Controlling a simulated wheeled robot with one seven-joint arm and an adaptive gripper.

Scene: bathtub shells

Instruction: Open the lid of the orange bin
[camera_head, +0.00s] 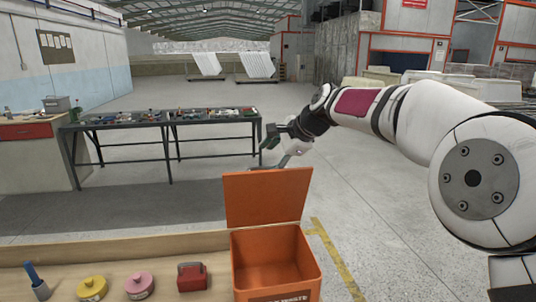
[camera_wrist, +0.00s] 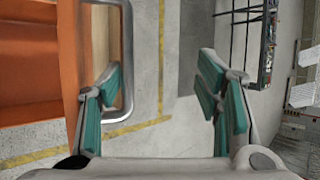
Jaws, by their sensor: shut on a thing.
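The orange bin (camera_head: 277,262) stands at the front middle with its top open and its empty-looking inside showing. Its orange lid (camera_head: 266,197) stands raised, roughly upright, at the back of the opening. A grey loop handle (camera_wrist: 127,60) is on the lid's side in the wrist view. My gripper (camera_head: 278,147) is just behind and above the lid's upper edge. In the wrist view its teal-padded fingers (camera_wrist: 160,80) stand apart, with the handle against the left finger. I take it as shut on the handle; the contact at the right finger is not clear.
A wooden bench (camera_head: 205,245) left of the bin holds a red object (camera_head: 192,277), pink and yellow discs and a blue-handled tool. A dark long table (camera_head: 160,120) with small items stands behind.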

